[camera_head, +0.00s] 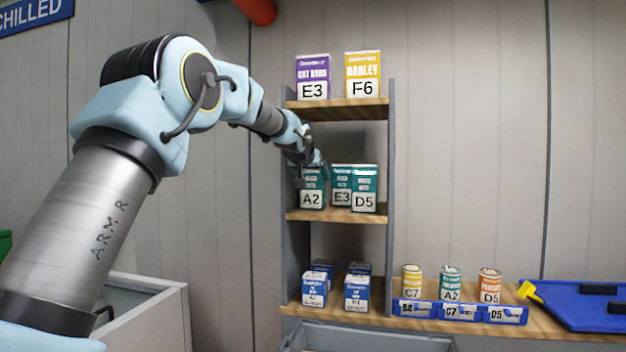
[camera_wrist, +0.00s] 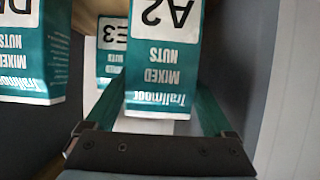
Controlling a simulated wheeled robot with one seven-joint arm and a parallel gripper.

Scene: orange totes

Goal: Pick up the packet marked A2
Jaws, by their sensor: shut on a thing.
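The teal packet marked A2 (camera_head: 312,190) stands at the left of the middle shelf, with a white label on its front. In the wrist view the packet (camera_wrist: 160,75) appears upside down, reading "Trailmoor mixed nuts". My gripper (camera_head: 312,165) is at the top of this packet, with its two fingers on either side of it. It is shut on the packet. In the wrist view the fingers of my gripper (camera_wrist: 158,110) run along both sides of the packet. Whether the packet's base touches the shelf is hard to tell.
Teal packets E3 (camera_head: 342,180) and D5 (camera_head: 365,188) stand to the right on the middle shelf (camera_head: 345,216). Packets E3 (camera_head: 312,78) and F6 (camera_head: 363,75) are on the top shelf. The shelf's left post (camera_head: 288,200) is close. Blue boxes (camera_head: 357,293) and cans (camera_head: 450,284) sit below.

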